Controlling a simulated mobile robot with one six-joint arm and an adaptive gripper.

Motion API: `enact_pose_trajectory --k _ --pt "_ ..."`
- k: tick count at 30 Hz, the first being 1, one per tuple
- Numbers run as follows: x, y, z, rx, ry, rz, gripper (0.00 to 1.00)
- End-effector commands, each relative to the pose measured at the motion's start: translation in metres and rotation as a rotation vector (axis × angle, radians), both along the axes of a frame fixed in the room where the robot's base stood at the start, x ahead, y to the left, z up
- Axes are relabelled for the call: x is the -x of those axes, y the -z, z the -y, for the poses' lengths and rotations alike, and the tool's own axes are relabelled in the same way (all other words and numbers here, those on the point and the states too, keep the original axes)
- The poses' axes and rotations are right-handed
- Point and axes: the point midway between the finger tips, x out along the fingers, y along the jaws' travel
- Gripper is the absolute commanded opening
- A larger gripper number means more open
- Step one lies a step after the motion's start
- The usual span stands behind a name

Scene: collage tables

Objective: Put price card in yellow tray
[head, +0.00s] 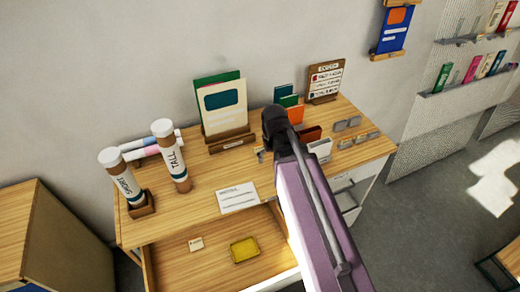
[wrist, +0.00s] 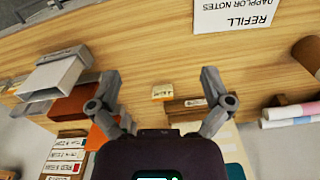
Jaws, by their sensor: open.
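The yellow tray (head: 244,249) lies in the lower open compartment of the desk in the head view and looks empty. A small cream card (head: 196,244) with tiny print lies left of it. Another small cream-and-orange card or block (wrist: 162,92) sits on the desktop in the wrist view, before a wooden stand. Its print is too small to read, so I cannot tell which is the price card. My gripper (wrist: 160,78) is open, its fingers either side of the desktop piece in the picture, apparently above it and not touching.
A printed sheet (head: 237,197) lies at the desk's front edge. Two upright tubes (head: 170,155) stand left, with rolls behind. A book stand (head: 231,140) is at the back. Boxes and grey blocks (head: 347,124) crowd the right. Bare desktop lies between tubes and sheet.

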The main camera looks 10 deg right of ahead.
Motion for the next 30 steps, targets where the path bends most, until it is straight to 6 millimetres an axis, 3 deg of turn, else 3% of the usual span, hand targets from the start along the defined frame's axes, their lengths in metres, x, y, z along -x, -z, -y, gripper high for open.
enact_pose_trajectory --k 1,9,15,21,30 --pt "-0.025 0.002 0.000 0.000 -0.012 0.000 1.00" --pt "-0.125 0.008 -0.002 -0.001 -0.093 0.000 1.00" --pt "-0.180 0.010 -0.003 -0.001 -0.141 0.000 1.00" --pt "-0.200 0.011 -0.003 -0.001 -0.162 0.001 1.00" --pt "-0.200 0.011 -0.002 -0.001 -0.163 0.001 1.00"
